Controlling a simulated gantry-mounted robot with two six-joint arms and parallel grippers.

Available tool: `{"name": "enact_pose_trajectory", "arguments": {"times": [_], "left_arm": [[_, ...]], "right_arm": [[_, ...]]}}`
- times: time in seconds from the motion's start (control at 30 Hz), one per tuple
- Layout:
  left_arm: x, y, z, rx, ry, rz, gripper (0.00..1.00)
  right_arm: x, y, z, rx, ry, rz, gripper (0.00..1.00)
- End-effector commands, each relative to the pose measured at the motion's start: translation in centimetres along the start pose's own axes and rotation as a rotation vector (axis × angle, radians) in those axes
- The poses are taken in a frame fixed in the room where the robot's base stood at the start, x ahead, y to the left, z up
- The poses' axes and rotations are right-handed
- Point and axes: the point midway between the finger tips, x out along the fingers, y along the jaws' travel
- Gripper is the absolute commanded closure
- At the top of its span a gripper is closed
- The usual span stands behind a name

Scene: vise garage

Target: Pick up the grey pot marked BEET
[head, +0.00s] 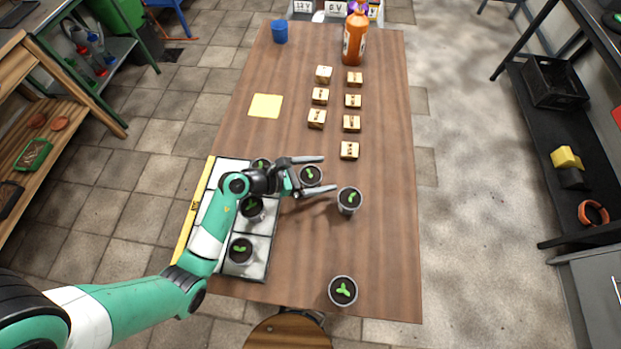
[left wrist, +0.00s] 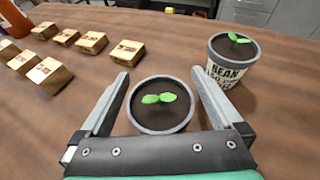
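My left gripper (head: 329,173) is open, its two fingers on either side of a grey pot (head: 311,175) with dark soil and a green seedling. The same pot shows between the fingers in the left wrist view (left wrist: 161,118); its marking cannot be read. A second grey pot (head: 349,200) stands to its right; in the left wrist view a pot marked BEAN (left wrist: 228,70) stands right of the fingers. Another grey pot (head: 343,291) stands near the table's front edge. I cannot read BEET on any pot. My right gripper is not in view.
A white sectioned tray (head: 226,172) with a yellow left edge holds 3 pots, under and beside my left arm. Several wooden blocks (head: 349,150) stand in rows behind.

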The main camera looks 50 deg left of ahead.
Motion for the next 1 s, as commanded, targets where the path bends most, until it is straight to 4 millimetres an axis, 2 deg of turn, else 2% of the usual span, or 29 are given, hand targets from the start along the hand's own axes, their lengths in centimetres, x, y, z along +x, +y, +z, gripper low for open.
{"name": "enact_pose_trajectory", "arguments": {"times": [0.03, 0.07, 0.47, 0.77, 0.87, 1.0], "left_arm": [[0.0, 0.0, 0.0, 0.0, 0.0, 0.0, 0.07], [0.0, 0.0, 0.0, 0.0, 0.0, 0.0, 0.13], [-0.1, 0.0, 0.0, 0.0, 0.0, 0.0, 0.85], [-0.2, 0.0, 0.3, 0.001, -0.001, 0.0, 0.86], [-0.5, 0.0, 1.1, 0.003, -0.002, 0.0, 0.86], [-1.4, 0.0, 3.3, 0.004, -0.003, 0.0, 0.86]], "right_arm": [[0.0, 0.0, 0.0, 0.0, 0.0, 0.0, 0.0], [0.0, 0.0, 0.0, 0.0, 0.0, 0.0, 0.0], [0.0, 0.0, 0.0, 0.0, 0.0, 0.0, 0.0], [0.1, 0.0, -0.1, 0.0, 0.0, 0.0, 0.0], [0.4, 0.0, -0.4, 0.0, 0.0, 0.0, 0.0], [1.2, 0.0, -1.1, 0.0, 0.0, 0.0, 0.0]]}}
